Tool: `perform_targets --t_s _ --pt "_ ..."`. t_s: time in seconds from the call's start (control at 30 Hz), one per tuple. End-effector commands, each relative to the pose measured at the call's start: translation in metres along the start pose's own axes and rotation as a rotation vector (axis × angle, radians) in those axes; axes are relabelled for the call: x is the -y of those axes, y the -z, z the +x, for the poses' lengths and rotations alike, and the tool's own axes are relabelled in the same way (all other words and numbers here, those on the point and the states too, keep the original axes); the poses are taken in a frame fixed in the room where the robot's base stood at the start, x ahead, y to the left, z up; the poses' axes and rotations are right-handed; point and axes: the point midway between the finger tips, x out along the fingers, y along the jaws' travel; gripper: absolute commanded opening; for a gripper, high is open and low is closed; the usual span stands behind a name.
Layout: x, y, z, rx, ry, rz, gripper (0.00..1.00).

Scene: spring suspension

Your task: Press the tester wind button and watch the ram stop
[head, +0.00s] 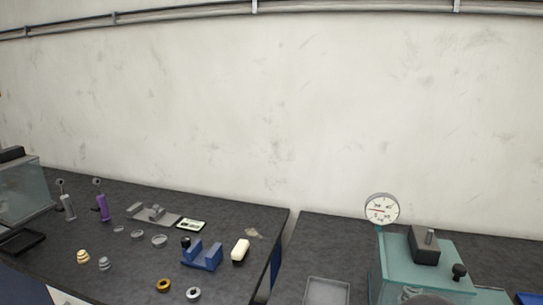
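A teal machine (392,281), which looks like the tester, stands on the right bench and is cut off by the bottom edge. A round white dial gauge (382,209) with a red needle rises at its back left. On its top are a dark block (425,246) with a short metal pin and a small black knob (459,271). I cannot tell whether this knob is the wind button. I cannot make out the ram. A grey rounded shape at the bottom edge is too cut off to name. My gripper is not in view.
A grey tray (328,291) lies left of the machine. The left bench (130,265) holds a blue cradle (203,256), a cream block (240,250), rings, small springs and a purple damper (102,206). A narrow gap separates the benches. A plain wall stands behind.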

Motion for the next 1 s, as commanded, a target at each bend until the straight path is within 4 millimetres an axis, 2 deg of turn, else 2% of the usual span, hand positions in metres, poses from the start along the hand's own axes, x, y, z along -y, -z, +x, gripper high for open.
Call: perform_targets --t_s 0.27,0.5,0.57,1.0 --pt "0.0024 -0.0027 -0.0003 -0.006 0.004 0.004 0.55" --pt "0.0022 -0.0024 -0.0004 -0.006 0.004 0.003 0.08" --pt "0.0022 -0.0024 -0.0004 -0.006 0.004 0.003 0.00" --pt "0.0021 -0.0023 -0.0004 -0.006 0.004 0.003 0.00"
